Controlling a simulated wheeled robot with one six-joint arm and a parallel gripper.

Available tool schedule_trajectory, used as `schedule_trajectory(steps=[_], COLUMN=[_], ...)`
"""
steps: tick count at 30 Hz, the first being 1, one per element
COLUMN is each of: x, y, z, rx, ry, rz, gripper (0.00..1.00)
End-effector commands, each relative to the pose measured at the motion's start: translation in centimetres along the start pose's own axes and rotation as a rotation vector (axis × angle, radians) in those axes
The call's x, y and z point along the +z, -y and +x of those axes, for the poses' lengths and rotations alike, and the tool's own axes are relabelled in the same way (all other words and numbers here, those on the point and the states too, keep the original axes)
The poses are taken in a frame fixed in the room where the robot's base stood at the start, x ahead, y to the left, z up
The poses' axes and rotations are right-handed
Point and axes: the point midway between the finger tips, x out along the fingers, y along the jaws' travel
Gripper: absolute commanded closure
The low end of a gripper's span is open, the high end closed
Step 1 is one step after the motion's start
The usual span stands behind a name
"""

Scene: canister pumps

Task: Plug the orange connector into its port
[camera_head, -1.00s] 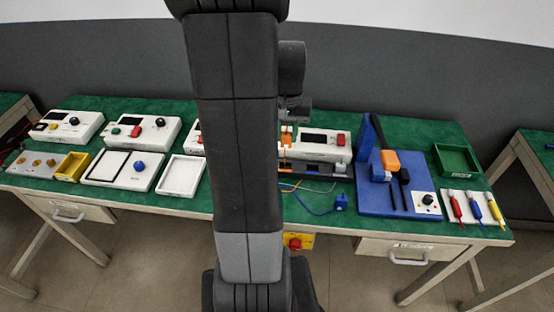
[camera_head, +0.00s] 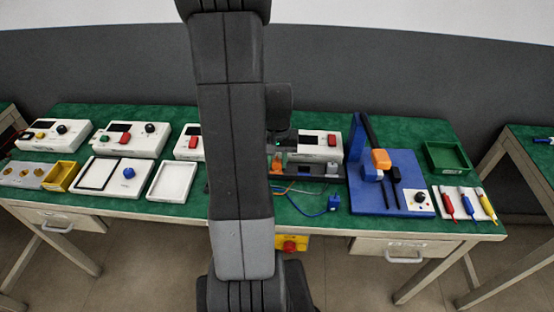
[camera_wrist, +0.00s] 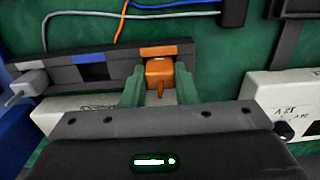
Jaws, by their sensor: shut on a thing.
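The orange connector (camera_wrist: 158,71) is between the two green fingers of my gripper (camera_wrist: 160,82) in the wrist view, and the gripper is shut on it. It sits right at the orange-marked port (camera_wrist: 158,51) on the dark port strip (camera_wrist: 120,60), lined up with it; I cannot tell how deep it is in. In the head view an orange piece (camera_head: 277,163) shows at the strip (camera_head: 310,171) just right of my arm, which hides the gripper there.
A blue-marked port (camera_wrist: 92,58) and a grey connector (camera_wrist: 30,85) are left of the orange one in the wrist view. A blue stand (camera_head: 385,205) is to the right; white panels stand behind.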

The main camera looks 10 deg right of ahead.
Motion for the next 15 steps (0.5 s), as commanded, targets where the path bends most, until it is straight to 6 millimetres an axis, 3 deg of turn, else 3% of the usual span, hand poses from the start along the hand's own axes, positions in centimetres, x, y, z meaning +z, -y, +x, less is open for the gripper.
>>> schedule_trajectory(steps=[3,4,7,15], x=[0.00,0.00,0.00,0.00], y=[0.00,0.00,0.00,0.00], z=[0.43,0.41,0.30,0.25], rx=[0.000,0.000,0.000,0.000], ry=[0.000,0.000,0.000,0.000], rz=[0.000,0.000,0.000,0.000], gripper=[0.95,0.72,0.52,0.52])
